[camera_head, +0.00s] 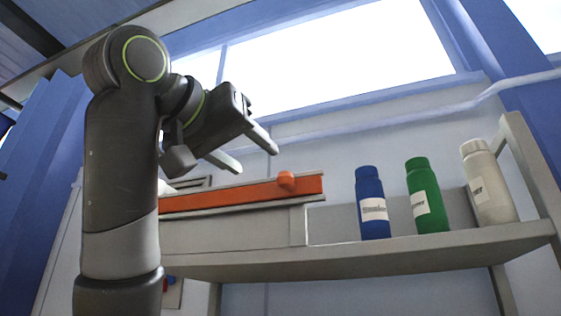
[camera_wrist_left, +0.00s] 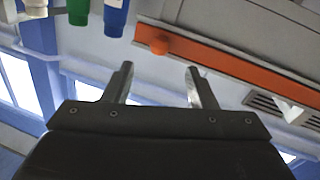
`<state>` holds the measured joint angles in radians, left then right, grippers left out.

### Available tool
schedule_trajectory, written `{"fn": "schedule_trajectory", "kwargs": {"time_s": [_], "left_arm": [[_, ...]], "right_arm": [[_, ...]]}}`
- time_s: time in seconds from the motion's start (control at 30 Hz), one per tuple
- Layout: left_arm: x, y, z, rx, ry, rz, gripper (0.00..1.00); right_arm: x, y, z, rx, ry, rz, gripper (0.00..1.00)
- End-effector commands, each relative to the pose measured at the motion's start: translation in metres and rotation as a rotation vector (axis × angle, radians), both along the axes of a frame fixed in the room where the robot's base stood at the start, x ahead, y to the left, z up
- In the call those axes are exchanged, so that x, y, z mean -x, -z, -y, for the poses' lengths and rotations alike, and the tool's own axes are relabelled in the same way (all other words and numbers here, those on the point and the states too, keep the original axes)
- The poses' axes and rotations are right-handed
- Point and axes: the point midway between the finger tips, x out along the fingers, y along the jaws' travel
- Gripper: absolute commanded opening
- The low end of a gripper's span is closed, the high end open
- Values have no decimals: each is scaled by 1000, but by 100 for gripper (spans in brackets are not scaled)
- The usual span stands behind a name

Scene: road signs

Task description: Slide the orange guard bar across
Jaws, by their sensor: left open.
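The orange guard bar (camera_head: 245,192) lies along a grey rail on the front of a box on the shelf, with an orange round knob (camera_head: 287,180) near its right end. My left gripper (camera_head: 256,153) is open and empty, above and to the left of the knob. In the left wrist view the gripper (camera_wrist_left: 160,84) shows two separated fingers with nothing between them. The bar (camera_wrist_left: 225,62) and knob (camera_wrist_left: 160,45) appear beyond the fingertips there, apart from them. The bar's left end is hidden behind my left arm in the head view. My right gripper is not in view.
A blue bottle (camera_head: 370,205), a green bottle (camera_head: 426,197) and a white bottle (camera_head: 487,185) stand on the grey shelf (camera_head: 350,259), right of the bar. A gap lies between the bar's right end and the blue bottle. A side panel (camera_head: 532,170) closes the shelf's right.

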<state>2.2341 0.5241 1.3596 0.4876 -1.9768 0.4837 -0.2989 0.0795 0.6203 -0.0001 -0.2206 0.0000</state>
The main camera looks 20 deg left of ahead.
Motion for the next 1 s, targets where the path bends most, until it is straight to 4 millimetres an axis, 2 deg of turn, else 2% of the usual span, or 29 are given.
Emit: {"fn": "schedule_trajectory", "kwargs": {"time_s": [0.03, 0.2, 0.4, 0.6, 0.9, 1.0], "left_arm": [[-12, -5, 3, -2, 1, -3, 52], [-47, -4, 11, -1, 1, -4, 52], [-79, -3, 19, 0, 0, -1, 52], [-93, -1, 22, -1, 0, 1, 52], [-95, 0, 22, 0, 0, 2, 52], [-95, 0, 22, 0, 0, 2, 40]], "right_arm": [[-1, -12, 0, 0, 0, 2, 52], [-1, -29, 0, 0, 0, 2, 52], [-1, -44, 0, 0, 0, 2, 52], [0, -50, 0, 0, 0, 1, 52], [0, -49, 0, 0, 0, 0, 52], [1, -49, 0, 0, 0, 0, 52]]}}
